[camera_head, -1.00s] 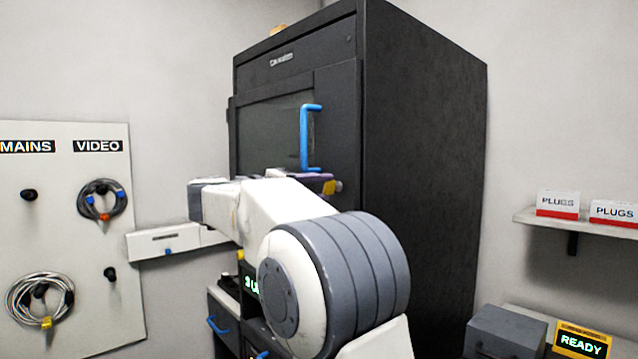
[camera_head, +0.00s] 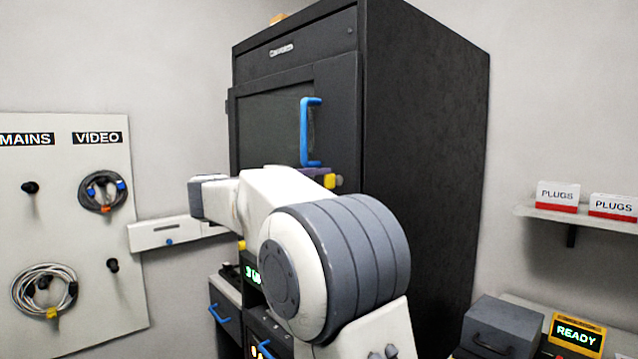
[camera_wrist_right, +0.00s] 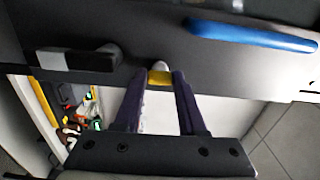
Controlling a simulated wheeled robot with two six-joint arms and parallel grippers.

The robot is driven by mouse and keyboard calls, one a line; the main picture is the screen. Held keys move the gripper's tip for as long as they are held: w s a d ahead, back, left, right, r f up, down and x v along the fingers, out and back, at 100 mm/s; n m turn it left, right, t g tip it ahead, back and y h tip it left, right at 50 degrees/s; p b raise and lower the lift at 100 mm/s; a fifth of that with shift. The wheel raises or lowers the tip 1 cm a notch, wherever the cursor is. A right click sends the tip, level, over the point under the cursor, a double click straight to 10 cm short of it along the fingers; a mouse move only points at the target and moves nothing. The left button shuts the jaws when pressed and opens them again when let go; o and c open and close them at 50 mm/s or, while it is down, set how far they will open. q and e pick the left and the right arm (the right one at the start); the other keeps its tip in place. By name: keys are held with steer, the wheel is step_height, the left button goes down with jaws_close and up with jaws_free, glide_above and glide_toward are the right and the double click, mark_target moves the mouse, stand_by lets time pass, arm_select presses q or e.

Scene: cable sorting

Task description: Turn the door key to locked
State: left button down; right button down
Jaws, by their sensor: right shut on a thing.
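The tall black cabinet (camera_head: 425,150) stands in the middle of the head view, its door shut and with a blue handle (camera_head: 304,130). The yellow door key (camera_head: 330,181) sits at the door below the handle. My right gripper (camera_wrist_right: 159,82) has its dark purple fingers on either side of the key, which also shows in the right wrist view (camera_wrist_right: 160,77), and is shut on it. A pale round part shows just beyond the key. My forearm hides much of the lower door in the head view. How far the key is turned is unclear. My left gripper is out of view.
A cable board (camera_head: 75,230) with hanging coils is at left, beside a white wall-mounted strip (camera_head: 160,234). Drawers with blue handles lie below my arm. At right are a shelf with PLUGS boxes (camera_head: 558,196), a grey box (camera_head: 502,325) and a READY display (camera_head: 577,336).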

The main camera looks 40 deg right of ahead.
steer(key=shift+c, duration=2.4)
jaws_free()
steer(key=shift+a, duration=0.1)
steer(key=a+b, duration=0.1)
steer(key=a, duration=0.9)
steer(key=shift+s+b, duration=0.4)
steer(key=shift+a, duration=0.1)
